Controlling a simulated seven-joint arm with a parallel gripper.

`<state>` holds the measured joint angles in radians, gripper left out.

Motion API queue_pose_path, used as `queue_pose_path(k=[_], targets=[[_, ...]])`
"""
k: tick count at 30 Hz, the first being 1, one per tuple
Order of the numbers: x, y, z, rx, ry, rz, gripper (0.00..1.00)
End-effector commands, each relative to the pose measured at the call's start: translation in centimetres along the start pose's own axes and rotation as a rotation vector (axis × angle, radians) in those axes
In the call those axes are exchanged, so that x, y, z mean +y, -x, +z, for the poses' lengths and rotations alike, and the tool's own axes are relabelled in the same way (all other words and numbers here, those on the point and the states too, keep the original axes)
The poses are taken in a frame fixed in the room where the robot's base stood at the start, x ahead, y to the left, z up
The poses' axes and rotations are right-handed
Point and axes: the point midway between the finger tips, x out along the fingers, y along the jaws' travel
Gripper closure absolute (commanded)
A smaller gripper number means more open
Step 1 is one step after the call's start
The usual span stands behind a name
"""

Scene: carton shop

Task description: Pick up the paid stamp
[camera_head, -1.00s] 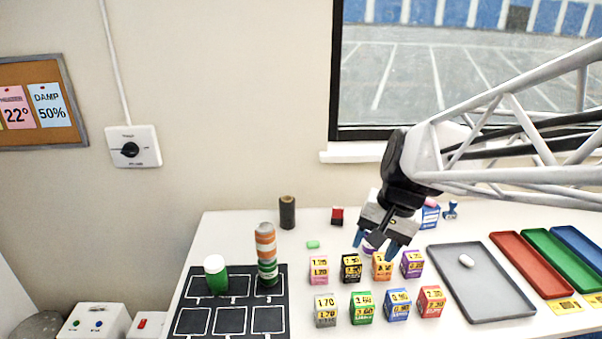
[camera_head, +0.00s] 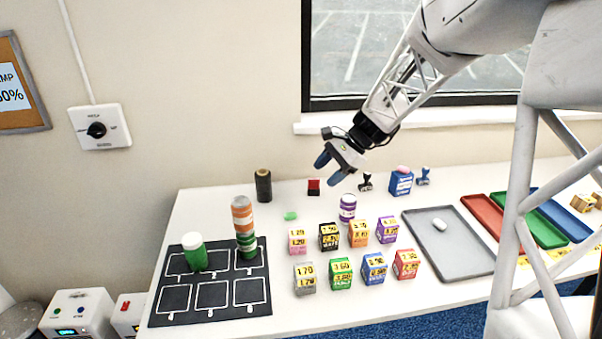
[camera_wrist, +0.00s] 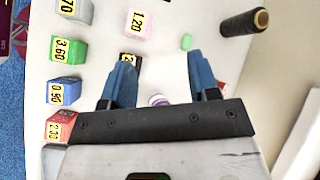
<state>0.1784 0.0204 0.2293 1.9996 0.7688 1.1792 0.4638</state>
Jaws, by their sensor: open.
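Two small hand stamps stand at the back of the white table in the head view: a black one (camera_head: 366,183) and a blue one (camera_head: 423,176). The lettering on both is too small to read, so I cannot tell which is the paid stamp. My gripper (camera_head: 329,170) is open and empty, in the air to the left of the black stamp and above the back of the table. In the wrist view its two blue fingers (camera_wrist: 161,75) are spread apart with nothing between them. No stamp can be made out in the wrist view.
Several price-marked boxes (camera_head: 339,274) stand in rows mid-table. A purple-white stack (camera_head: 347,208), green piece (camera_head: 290,216), red-black item (camera_head: 313,187), dark roll (camera_head: 263,186) and blue box (camera_head: 401,183) are nearby. A grey tray (camera_head: 418,215) lies right, a black mat (camera_head: 182,318) left.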

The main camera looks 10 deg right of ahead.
Motion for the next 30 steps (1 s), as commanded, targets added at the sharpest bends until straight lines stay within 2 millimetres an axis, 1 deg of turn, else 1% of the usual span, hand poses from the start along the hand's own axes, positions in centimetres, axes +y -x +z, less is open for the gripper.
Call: queue_pose_path(k=[1,8,16,24,27,30], targets=[[-0.7,-0.3,-1.3,-0.019,-0.034,-0.013,0.45],[-3.8,-1.6,-6.2,-0.109,-0.182,-0.080,0.45],[-6.9,-3.1,-12.5,-0.217,-0.351,-0.158,0.45],[-9.2,-4.9,-19.2,-0.328,-0.513,-0.234,0.45],[-9.7,-5.5,-21.3,-0.361,-0.560,-0.257,0.45],[-10.1,-5.8,-22.8,-0.386,-0.596,-0.275,0.45]])
